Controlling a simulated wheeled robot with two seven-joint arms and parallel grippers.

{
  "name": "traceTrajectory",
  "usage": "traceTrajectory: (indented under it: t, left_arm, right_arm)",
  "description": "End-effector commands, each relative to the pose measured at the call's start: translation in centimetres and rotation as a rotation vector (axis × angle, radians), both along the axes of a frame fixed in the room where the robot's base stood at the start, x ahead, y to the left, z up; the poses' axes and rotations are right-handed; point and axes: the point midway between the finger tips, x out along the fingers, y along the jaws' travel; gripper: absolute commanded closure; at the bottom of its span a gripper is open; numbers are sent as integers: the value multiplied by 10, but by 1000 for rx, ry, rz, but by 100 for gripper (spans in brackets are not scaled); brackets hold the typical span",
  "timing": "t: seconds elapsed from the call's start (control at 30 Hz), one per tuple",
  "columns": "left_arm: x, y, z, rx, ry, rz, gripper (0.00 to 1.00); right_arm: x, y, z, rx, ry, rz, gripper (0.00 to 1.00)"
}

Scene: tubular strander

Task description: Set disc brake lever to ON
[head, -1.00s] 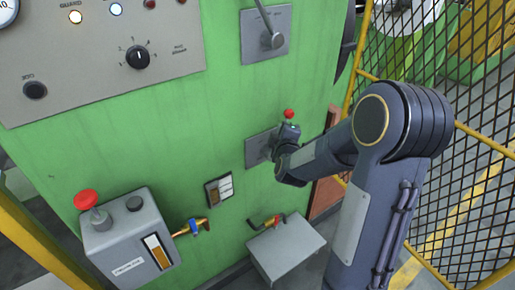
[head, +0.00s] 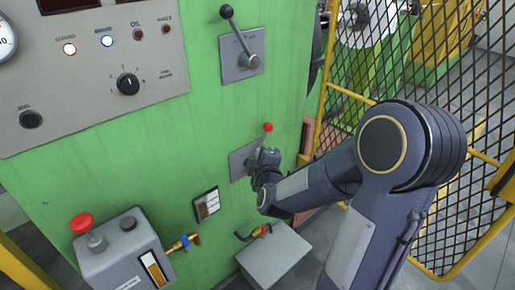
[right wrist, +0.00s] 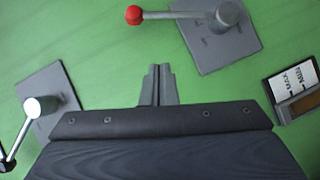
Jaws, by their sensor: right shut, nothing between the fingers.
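A lever with a red knob (head: 268,127) sits on a grey plate (head: 240,160) on the green machine panel. In the head view its knob points up and its hub is partly hidden by my right gripper (head: 265,160). In the right wrist view the red knob (right wrist: 133,15), arm and round hub (right wrist: 228,14) lie above the fingertips (right wrist: 157,84). The fingers are shut and empty, with a visible gap to the lever. A second lever with a black knob (head: 226,11) stands higher on its own plate. I cannot read which is labelled disc brake. My left gripper is out of view.
A control panel (head: 90,75) with lamps and a knob is at upper left. A grey box (head: 273,258) stands below the lever. Yellow-framed mesh fencing (head: 440,70) is at right.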

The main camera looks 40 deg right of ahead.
Motion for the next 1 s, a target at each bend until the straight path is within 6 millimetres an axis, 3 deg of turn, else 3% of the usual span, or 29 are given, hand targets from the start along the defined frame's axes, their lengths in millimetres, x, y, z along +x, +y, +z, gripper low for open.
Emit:
traceTrajectory:
  t: [0.23, 0.83, 1.0]
  left_arm:
    - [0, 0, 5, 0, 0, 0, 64]
    - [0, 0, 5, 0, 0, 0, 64]
    - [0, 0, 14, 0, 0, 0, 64]
  right_arm:
    - [-21, 10, 6, 0, 0, 0, 100]
    - [-22, 11, 6, 4, -1, 1, 100]
    - [-26, 29, 16, 208, -18, 52, 100]
